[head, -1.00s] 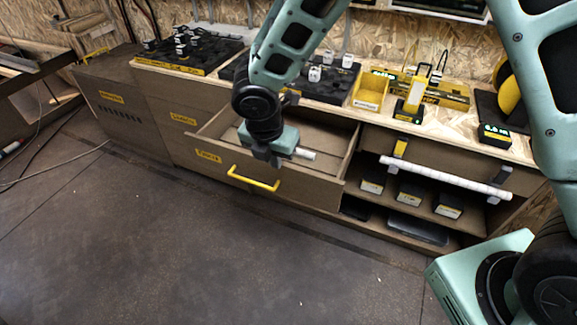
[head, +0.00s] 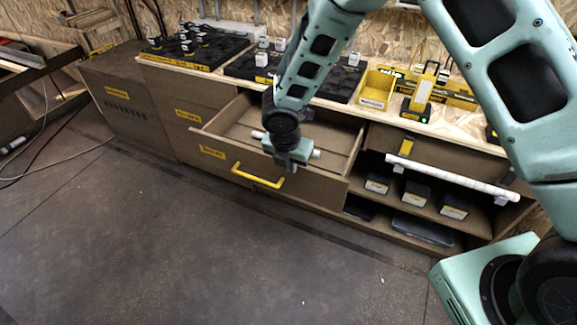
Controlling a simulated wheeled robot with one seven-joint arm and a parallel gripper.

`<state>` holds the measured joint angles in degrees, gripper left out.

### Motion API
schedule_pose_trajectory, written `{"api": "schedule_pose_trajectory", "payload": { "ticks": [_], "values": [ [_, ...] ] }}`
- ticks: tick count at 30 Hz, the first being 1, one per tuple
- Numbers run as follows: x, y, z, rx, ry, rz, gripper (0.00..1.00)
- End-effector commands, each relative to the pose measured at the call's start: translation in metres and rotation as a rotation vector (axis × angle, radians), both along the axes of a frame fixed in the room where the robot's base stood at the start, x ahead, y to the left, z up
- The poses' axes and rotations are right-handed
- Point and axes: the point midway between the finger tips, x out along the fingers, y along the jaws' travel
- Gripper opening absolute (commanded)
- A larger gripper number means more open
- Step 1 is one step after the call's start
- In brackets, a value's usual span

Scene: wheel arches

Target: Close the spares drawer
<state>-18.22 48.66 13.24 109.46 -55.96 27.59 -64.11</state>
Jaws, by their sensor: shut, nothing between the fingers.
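The spares drawer (head: 214,165) is pulled out of the wooden cabinet, with a yellow bar handle (head: 257,176) on its front and a yellow label at the front's left end. The visible part of its inside looks bare. My gripper (head: 287,167) hangs over the right half of the drawer, close to the front panel and above and right of the handle. Its fingers are shut with nothing held. I cannot tell whether it touches the panel. A small white cylindrical part shows on either side of the gripper.
Above the drawer, the worktop carries black trays (head: 190,48), a yellow bin (head: 375,88) and a yellow device (head: 419,96). To the right, a white tube (head: 452,176) runs across an open shelf with several dark boxes (head: 414,193). The floor (head: 200,250) in front is clear.

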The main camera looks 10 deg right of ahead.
Motion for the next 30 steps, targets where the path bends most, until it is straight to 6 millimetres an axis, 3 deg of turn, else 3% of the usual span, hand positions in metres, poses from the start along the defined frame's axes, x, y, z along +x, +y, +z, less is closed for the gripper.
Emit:
{"api": "schedule_pose_trajectory", "payload": {
  "ticks": [8, 14, 20, 30],
  "values": [
    [0.001, 0.000, 0.000, 0.000, 0.000, -0.001, 0.00],
    [0.013, -0.010, 0.003, 0.001, 0.000, -0.003, 0.00],
    [0.044, -0.035, 0.006, 0.001, 0.000, -0.007, 0.00],
    [0.111, -0.088, 0.004, 0.001, -0.002, -0.007, 0.00]
  ]
}}
